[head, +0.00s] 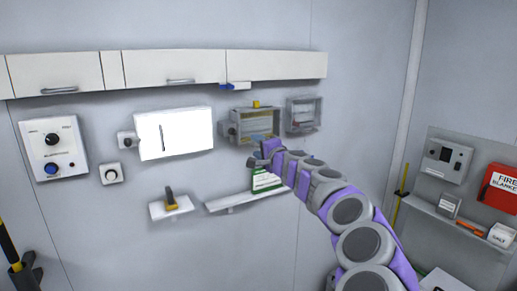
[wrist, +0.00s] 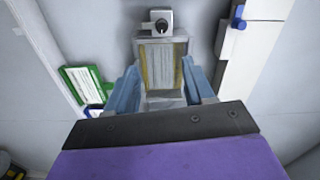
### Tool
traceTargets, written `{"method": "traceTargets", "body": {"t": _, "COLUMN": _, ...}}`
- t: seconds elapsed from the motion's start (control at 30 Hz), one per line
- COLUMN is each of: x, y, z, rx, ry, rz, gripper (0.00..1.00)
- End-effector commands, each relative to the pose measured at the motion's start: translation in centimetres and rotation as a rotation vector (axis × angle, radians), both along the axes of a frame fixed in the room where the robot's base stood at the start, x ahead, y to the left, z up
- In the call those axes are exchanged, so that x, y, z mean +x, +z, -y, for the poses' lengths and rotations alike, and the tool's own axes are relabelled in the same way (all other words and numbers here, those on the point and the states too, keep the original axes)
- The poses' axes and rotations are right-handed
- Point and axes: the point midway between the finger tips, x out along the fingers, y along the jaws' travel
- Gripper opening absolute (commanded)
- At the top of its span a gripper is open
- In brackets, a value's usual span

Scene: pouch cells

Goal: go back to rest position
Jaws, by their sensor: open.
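My arm reaches up from the lower right in the head view. My gripper (head: 264,147) is in front of the wall, by the lower edge of a clear box (head: 255,124) with yellowish strips. In the wrist view my gripper (wrist: 160,88) has its two blue fingers spread apart with nothing held between them. The same box (wrist: 162,66) shows between and beyond the fingers; I cannot tell how far it is from the tips. A grey knob unit (wrist: 159,24) is beside it.
Wall cabinets (head: 174,68) run above. A second clear box (head: 304,114), a lit white panel (head: 174,134) and a shelf (head: 232,202) with a green-and-white card (head: 267,180) are near my gripper. A red fire blanket box (head: 501,188) hangs at right. Open wall lies below the shelf.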

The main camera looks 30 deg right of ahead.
Motion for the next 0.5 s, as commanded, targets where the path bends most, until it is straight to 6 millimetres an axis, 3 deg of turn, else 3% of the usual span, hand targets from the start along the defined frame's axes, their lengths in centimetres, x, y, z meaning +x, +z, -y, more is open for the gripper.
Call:
{"method": "traceTargets", "body": {"t": 0.4, "x": 0.01, "y": -0.01, "z": 0.01, "rx": 0.0, "ry": 0.0, "rz": 0.0, "gripper": 0.53}}
{"method": "traceTargets", "body": {"t": 0.5, "x": -0.01, "y": 0.17, "z": -0.84, "rx": -0.008, "ry": 0.018, "rz": -0.001, "gripper": 0.53}}
